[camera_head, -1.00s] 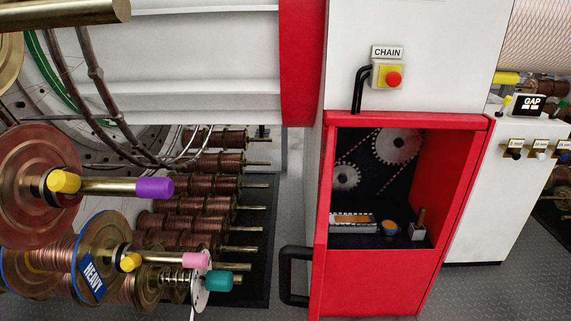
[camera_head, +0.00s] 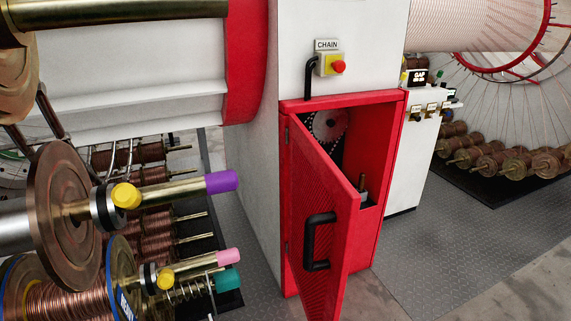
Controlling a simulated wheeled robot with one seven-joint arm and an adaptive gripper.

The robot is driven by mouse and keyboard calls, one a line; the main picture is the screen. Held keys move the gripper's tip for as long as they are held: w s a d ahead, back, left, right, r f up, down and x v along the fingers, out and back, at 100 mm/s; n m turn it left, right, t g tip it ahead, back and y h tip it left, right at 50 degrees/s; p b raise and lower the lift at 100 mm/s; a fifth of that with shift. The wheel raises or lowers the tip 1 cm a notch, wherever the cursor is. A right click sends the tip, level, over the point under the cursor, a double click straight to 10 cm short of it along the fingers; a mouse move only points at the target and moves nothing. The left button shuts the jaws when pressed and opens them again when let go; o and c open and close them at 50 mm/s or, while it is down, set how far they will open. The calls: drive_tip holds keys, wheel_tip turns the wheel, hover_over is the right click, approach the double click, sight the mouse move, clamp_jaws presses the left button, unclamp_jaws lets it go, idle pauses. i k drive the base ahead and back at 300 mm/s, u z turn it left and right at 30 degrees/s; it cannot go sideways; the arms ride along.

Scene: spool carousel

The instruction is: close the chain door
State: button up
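The chain door (camera_head: 325,225) is a red ribbed panel on the front of the red chain cabinet (camera_head: 385,190). It is hinged at its left edge and stands ajar, its free right edge swung out toward me. Its black bar handle (camera_head: 308,243) is on the outer face. Through the gap at the upper right I see a toothed chain wheel (camera_head: 330,124) and a small tool-like item (camera_head: 362,188) on the cabinet floor. The door hides the rest of the inside. My gripper is not in view.
A CHAIN sign and red button (camera_head: 338,67) are above the cabinet. Grey floor (camera_head: 450,240) is open to the right.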

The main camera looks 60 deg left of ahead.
sight(324, 207)
drive_tip(key=u, duration=1.65)
drive_tip(key=i, duration=0.5)
drive_tip(key=z, duration=0.1)
drive_tip(key=k, duration=0.7)
drive_tip(key=z, duration=0.1)
